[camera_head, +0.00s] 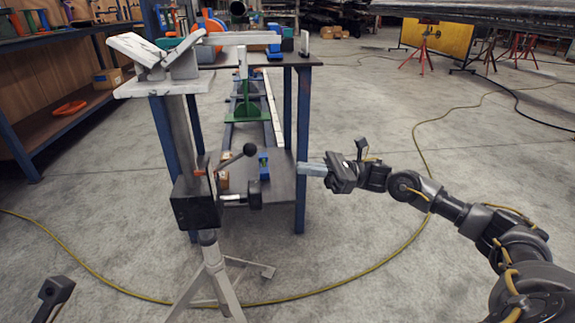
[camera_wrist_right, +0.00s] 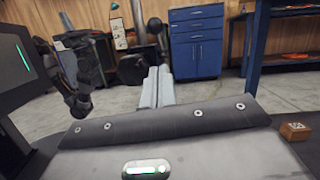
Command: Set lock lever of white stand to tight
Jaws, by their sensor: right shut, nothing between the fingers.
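The white stand (camera_head: 177,130) stands at left in the head view, with a V-shaped head on top and a tripod foot. Its black clamp block (camera_head: 195,204) carries a lever (camera_head: 232,159) that slants up to the right to a black ball knob (camera_head: 250,149). A black cylindrical knob (camera_head: 255,195) sits below it on a metal rod. My right gripper (camera_head: 302,168) is shut and empty, to the right of the ball knob and apart from it. Its fingers are together in the right wrist view (camera_wrist_right: 155,85), with a dark ball (camera_wrist_right: 155,25) beyond them.
A table with blue legs (camera_head: 303,140) stands right behind the stand, with a lower shelf holding small parts. A yellow cable (camera_head: 350,287) crosses the floor. Shelving (camera_head: 60,110) is at far left. The floor right of the table is largely clear.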

